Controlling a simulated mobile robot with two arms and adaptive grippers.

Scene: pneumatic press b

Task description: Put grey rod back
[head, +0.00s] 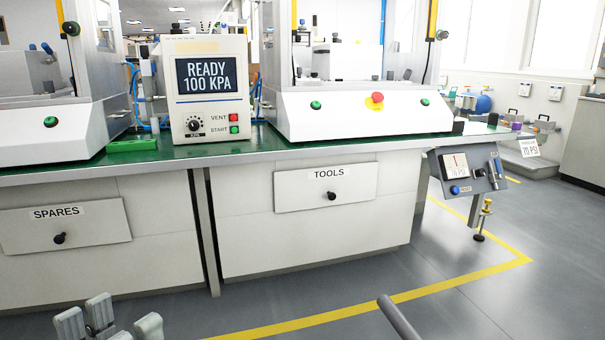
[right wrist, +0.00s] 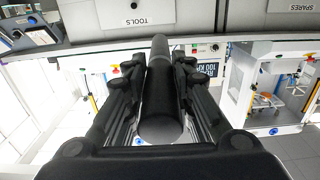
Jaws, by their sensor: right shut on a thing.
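The grey rod (head: 398,319) enters the head view at the bottom edge, tilted, in front of the floor; most of it is cut off there. In the right wrist view the rod (right wrist: 162,95) lies lengthwise between the dark fingers of my right gripper (right wrist: 160,75), which is shut on it. The rod's far end points toward the bench front. My right gripper is outside the head view. My left gripper (head: 108,322) shows at the bottom left of the head view, its pale fingertips apart with nothing between them.
A bench with a green top (head: 225,150) runs across, with a TOOLS drawer (head: 300,195) and a SPARES drawer (head: 100,228), both closed. A control box (head: 207,120) reads READY 100 KPA between two white machines. A small panel (head: 468,172) hangs at the bench's right end. The floor in front is clear.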

